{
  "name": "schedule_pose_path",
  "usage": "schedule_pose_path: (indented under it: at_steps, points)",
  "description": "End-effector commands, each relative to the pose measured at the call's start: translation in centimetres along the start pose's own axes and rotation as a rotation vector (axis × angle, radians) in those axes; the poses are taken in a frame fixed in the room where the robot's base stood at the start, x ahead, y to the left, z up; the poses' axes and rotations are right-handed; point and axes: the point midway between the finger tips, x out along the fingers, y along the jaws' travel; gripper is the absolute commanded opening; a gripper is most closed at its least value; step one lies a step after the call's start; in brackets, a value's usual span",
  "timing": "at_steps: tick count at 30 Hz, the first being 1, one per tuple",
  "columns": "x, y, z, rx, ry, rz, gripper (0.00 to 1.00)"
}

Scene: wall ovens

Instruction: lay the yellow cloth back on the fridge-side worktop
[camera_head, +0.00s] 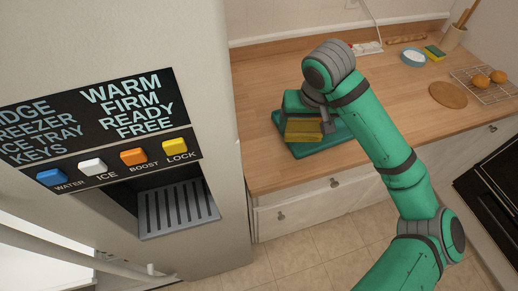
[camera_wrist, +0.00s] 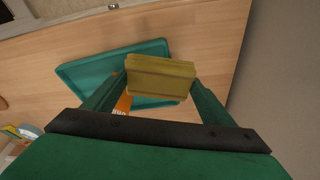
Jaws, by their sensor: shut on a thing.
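The yellow cloth (camera_wrist: 160,78) is a folded block held between the two fingers of my gripper (camera_wrist: 158,84). In the head view the cloth (camera_head: 303,130) shows below my gripper (camera_head: 308,122), over a teal tray (camera_head: 318,148) on the wooden worktop (camera_head: 262,160) beside the fridge. The tray also shows in the wrist view (camera_wrist: 85,72), behind the cloth. I cannot tell whether the cloth touches the tray. An orange item with lettering (camera_wrist: 122,105) shows partly beneath the cloth; the rest of it is hidden.
The fridge (camera_head: 215,90) stands at the left with a dispenser. Bare worktop lies left of the tray. Farther right are a blue-white bowl (camera_head: 413,57), a sponge (camera_head: 434,52), a round board (camera_head: 447,95) and a rack (camera_head: 490,84) with round brown items.

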Motion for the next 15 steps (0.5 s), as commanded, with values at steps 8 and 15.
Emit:
schedule_pose_path:
  at_steps: [8, 15]
  points:
    - [0.1, -9.9, -1.2, -0.243, 0.002, -0.068, 0.53]
    - [1.7, -11.7, -0.7, -0.289, 0.000, -0.081, 0.53]
